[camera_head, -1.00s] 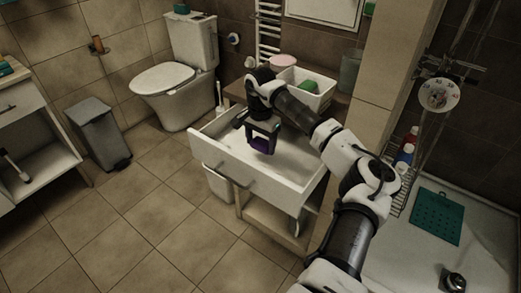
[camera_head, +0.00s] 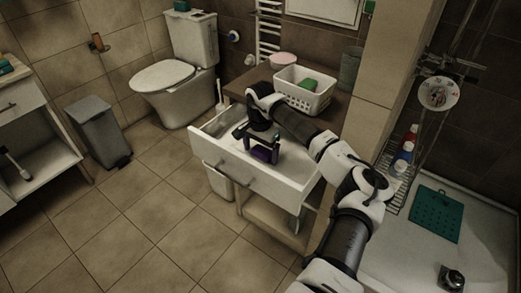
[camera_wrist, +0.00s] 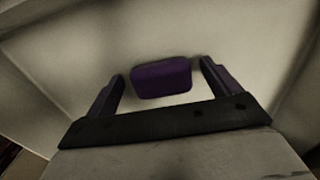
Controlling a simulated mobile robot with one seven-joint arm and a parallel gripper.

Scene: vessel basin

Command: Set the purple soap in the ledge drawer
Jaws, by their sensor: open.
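The purple soap (camera_wrist: 161,80) lies on the floor of the open drawer, and it also shows in the head view (camera_head: 262,154). The white drawer (camera_head: 232,160) is pulled out of the ledge unit. My gripper (camera_head: 260,148) reaches down into the drawer. In the wrist view my gripper (camera_wrist: 160,88) is open, with one finger on each side of the soap. Gaps show between the soap and both fingers.
A white basket (camera_head: 304,90) with a green item (camera_head: 309,84) stands on the ledge top (camera_head: 335,105), beside a pink bowl (camera_head: 283,59). A white bin (camera_head: 218,184) stands below the drawer. A toilet (camera_head: 175,85) and a grey bin (camera_head: 97,130) are to the left.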

